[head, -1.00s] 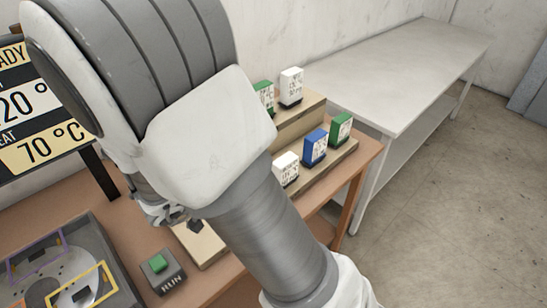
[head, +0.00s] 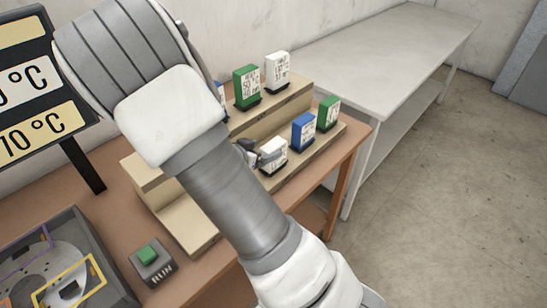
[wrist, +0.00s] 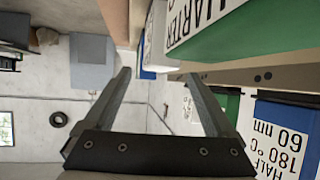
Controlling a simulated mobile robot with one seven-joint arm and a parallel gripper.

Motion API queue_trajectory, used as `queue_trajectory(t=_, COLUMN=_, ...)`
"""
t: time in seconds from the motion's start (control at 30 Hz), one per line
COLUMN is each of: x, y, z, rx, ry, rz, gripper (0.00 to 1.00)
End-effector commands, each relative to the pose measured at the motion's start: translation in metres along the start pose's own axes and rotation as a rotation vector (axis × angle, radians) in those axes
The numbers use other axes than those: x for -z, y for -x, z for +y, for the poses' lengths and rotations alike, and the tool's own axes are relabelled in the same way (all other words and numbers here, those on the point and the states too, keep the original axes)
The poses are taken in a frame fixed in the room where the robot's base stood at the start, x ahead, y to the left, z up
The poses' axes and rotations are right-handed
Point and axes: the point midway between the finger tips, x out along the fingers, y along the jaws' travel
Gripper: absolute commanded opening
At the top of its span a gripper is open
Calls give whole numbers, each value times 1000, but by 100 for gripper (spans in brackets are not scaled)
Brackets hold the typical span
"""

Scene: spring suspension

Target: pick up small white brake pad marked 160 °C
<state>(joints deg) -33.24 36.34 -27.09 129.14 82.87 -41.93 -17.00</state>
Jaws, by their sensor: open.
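A small white brake pad (head: 273,154) with a dark base stands on the lower step of the tan rack; its marking is too small to read. My gripper (head: 248,152) is beside its left side, partly hidden behind my arm. The wrist view shows the two fingers (wrist: 158,75) apart with no pad clearly held between them. A taller white pad (head: 277,71) stands on the upper step.
A blue pad (head: 303,131) and a green pad (head: 328,113) stand right of the small white pad. A larger green pad (head: 246,86) is on the upper step. A run button box (head: 152,261) sits on the brown table. A pale bench (head: 390,60) stands behind.

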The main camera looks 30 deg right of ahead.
Motion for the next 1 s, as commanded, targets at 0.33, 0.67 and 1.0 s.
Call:
queue_trajectory(t=0.33, x=3, y=-33, z=2, rx=1, ry=0, rz=-1, gripper=90)
queue_trajectory(t=0.67, x=3, y=-32, z=2, rx=1, ry=0, rz=0, gripper=59)
queue_trajectory(t=1.0, x=3, y=-32, z=2, rx=1, ry=0, rz=-1, gripper=0)
